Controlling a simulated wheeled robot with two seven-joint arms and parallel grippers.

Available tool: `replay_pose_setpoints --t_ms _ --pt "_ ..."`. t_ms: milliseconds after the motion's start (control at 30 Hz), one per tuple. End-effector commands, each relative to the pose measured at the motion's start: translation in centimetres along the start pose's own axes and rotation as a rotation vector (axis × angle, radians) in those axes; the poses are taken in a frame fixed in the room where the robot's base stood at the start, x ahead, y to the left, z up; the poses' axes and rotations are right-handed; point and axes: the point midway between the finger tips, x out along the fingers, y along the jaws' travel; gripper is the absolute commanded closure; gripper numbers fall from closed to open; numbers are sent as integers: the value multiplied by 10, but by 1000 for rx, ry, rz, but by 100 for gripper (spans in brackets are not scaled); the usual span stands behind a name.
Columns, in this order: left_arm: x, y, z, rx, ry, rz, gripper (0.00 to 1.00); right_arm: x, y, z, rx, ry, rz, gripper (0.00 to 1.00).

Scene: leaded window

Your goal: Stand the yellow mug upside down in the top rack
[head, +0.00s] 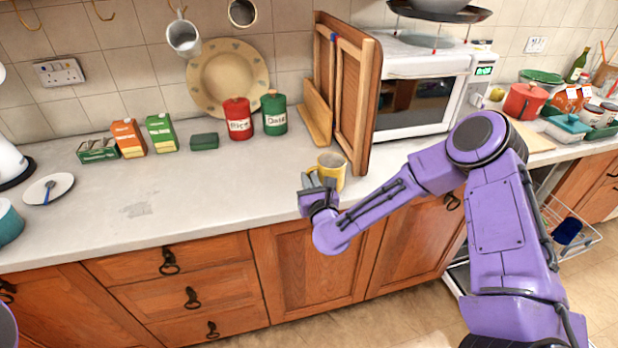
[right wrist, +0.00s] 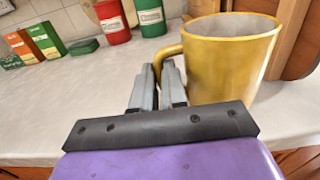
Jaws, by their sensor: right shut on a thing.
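The yellow mug (head: 331,168) is upright, mouth up, at the front part of the counter, before the wooden boards. It is large in the right wrist view (right wrist: 232,62), with its handle toward the left. My right gripper (head: 312,183) is at the mug's handle side, and its fingers (right wrist: 160,72) are shut on the handle. I cannot tell whether the mug's base touches the counter. A pulled-out white wire rack (head: 580,243) with a blue item in it shows at the lower right, partly hidden behind my right arm. My left gripper is out of view.
Wooden boards (head: 352,95) lean behind the mug, beside a white microwave (head: 425,68). Red (head: 238,120) and green (head: 274,114) canisters and a plate (head: 226,75) stand at the back. A red pot (head: 525,101) is at the right.

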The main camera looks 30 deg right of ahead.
Motion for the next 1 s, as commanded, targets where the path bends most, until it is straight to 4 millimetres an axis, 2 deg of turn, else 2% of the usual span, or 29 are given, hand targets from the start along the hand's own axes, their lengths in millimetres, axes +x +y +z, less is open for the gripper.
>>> replay_pose_setpoints --t_ms 267,833,867,900,933,1000 --pt "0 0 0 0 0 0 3 0 0 1 0 -2 0 100" --pt "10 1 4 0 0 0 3 0 0 -9 1 -2 0 100" --pt "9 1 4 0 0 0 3 0 0 -8 1 -2 0 78" --pt "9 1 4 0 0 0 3 0 0 -8 1 -2 0 65" --pt "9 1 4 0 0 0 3 0 0 -8 1 -2 0 58" --pt "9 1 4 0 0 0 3 0 0 -8 1 -2 0 58"
